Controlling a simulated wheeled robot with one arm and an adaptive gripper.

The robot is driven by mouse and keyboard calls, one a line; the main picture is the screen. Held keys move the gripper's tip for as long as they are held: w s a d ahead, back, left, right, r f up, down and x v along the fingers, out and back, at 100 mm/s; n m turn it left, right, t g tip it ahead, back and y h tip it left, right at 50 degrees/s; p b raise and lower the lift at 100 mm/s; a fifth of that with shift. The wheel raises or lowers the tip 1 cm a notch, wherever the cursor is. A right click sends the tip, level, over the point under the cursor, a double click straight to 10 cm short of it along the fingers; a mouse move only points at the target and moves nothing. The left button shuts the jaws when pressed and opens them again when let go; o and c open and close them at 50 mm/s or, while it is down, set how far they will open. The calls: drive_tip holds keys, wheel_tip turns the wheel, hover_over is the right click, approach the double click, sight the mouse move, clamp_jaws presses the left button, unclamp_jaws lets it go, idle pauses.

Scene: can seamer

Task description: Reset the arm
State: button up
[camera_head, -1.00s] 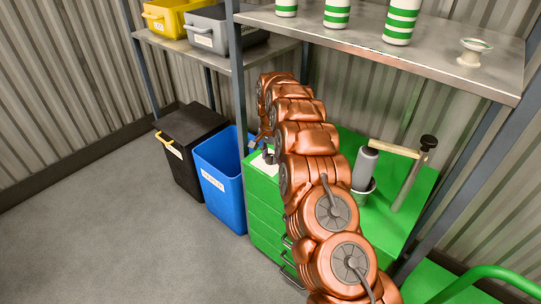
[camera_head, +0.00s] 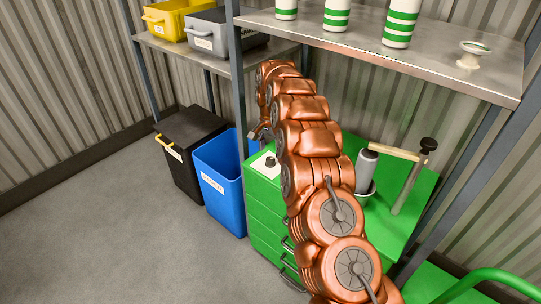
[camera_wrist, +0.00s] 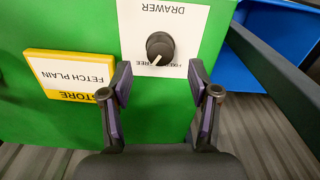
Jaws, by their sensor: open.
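My gripper (camera_wrist: 160,77) is open and empty in the wrist view. Its fingertips are on either side of the lower part of a white panel marked DRAWER (camera_wrist: 188,25), seen upside down. The black knob (camera_wrist: 159,47) on that panel is just beyond the fingertips and nothing grips it. In the head view my copper arm runs up the middle, and the gripper (camera_head: 260,134) shows partly at its left, above the green cabinet (camera_head: 264,208). The knob also shows there (camera_head: 270,161), clear of the gripper.
A yellow sign reading STORE and FETCH PLAIN (camera_wrist: 73,72) is beside the panel. A blue bin (camera_head: 219,180) and black bin (camera_head: 188,150) stand left of the cabinet. A metal shelf (camera_head: 400,55) with striped cans overhangs the right. The floor at left is clear.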

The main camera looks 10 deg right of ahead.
drive_tip(key=shift+r, duration=1.4)
